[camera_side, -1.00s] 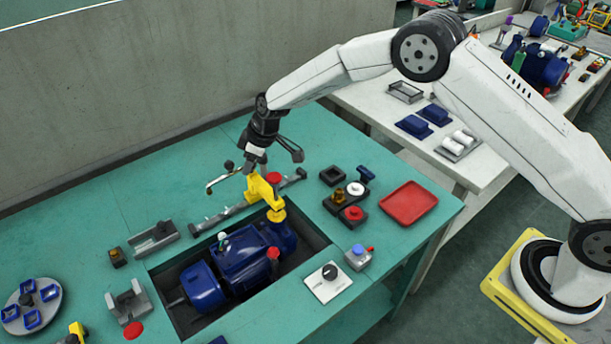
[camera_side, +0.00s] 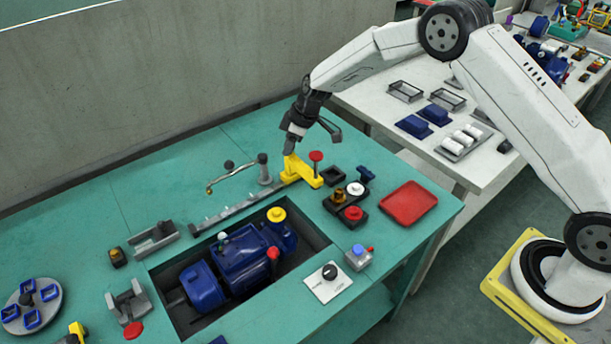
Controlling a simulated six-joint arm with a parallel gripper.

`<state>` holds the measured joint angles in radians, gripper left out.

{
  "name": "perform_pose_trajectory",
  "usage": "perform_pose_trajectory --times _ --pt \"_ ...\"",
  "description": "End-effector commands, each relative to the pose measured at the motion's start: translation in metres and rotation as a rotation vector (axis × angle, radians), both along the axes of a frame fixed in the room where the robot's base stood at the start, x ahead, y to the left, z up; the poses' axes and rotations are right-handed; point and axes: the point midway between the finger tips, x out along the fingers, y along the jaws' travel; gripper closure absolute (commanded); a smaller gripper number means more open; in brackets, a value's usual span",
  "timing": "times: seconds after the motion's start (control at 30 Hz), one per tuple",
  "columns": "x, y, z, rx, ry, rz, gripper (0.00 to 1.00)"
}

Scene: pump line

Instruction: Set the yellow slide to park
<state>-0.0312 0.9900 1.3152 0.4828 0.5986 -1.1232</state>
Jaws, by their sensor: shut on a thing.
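The yellow slide (camera_side: 302,172) sits at the right end of a grey rail (camera_side: 235,207) on the teal bench. A red knob (camera_side: 316,156) stands up on its front arm. My gripper (camera_side: 289,148) is above the slide, tilted, and shut on its upper part. The fingertips are small and partly hidden at the grip. Any marking for park on the rail is too small to read.
A blue pump (camera_side: 235,255) lies in a recess in front of the rail. A bent lever with a grey post (camera_side: 263,170) stands behind the rail. Black fixtures with coloured caps (camera_side: 352,213) and a red tray (camera_side: 408,203) are to the right.

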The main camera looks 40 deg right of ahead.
Motion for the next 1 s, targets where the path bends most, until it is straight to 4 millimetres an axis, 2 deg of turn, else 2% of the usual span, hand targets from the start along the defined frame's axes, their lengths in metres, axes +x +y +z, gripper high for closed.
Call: perform_pose_trajectory --times 0.33,0.37,0.4,0.47,0.8,1.0 --pt "0.0000 -0.0080 0.0000 -0.002 -0.001 -0.002 1.00" --pt "0.0000 -0.0081 0.0000 -0.002 -0.001 -0.002 0.51" --pt "0.0000 -0.0079 0.0000 -0.002 -0.001 -0.002 0.38" --pt "0.0000 -0.0074 0.0000 -0.002 0.000 -0.002 0.22" --pt "-0.0002 -0.0051 0.0004 -0.001 -0.001 0.000 0.22" --pt "-0.0019 -0.0069 0.0072 0.000 0.000 0.000 0.22"
